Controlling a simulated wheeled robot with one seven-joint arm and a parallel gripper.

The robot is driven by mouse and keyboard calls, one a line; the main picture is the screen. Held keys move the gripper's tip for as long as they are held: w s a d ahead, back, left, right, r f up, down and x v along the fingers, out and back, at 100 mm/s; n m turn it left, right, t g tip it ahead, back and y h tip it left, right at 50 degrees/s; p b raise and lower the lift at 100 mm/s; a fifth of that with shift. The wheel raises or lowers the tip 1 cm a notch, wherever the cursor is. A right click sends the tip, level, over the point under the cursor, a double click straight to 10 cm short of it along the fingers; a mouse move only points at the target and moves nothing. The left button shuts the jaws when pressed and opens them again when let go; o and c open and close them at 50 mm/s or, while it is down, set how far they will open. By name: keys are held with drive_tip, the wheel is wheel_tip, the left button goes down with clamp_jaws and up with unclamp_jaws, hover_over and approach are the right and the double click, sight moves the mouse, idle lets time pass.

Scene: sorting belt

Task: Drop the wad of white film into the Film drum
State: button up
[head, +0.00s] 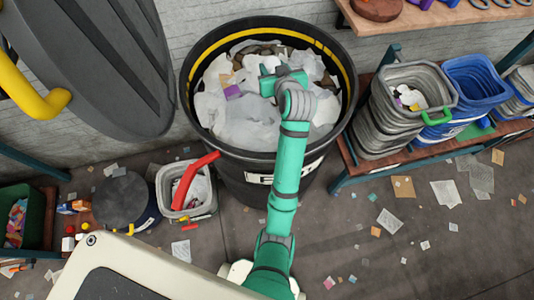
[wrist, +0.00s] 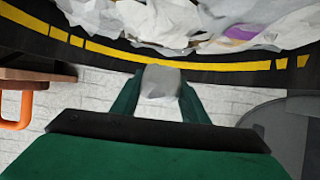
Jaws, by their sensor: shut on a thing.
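The Film drum (head: 232,168) is a large black drum with a yellow stripe inside its rim. My arm partly hides its white label, which starts with F. It is filled with crumpled white film. My gripper (head: 284,82) is over the drum's mouth, toward the back. In the wrist view my gripper (wrist: 160,98) is shut on the wad of white film (wrist: 160,82), a small pale lump between the fingers. The drum's rim and film show beyond it. In the head view I cannot tell the wad from the film behind it.
A black lid (head: 105,60) stands at the left of the drum. A grey bin with a red handle (head: 203,204) is at its lower left. Stacked grey bins (head: 385,125) and blue bins (head: 478,95) sit on a bench at right. Scraps litter the floor.

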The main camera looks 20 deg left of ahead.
drive_tip(key=shift+f, duration=0.95)
drive_tip(key=o, duration=1.1)
drive_tip(key=shift+c, duration=0.2)
drive_tip(key=shift+s, duration=0.1)
drive_tip(key=v, duration=1)
drive_tip(key=shift+s+d+r, duration=0.15)
drive_tip(key=shift+s+d, duration=0.05)
drive_tip(key=shift+s, duration=0.05)
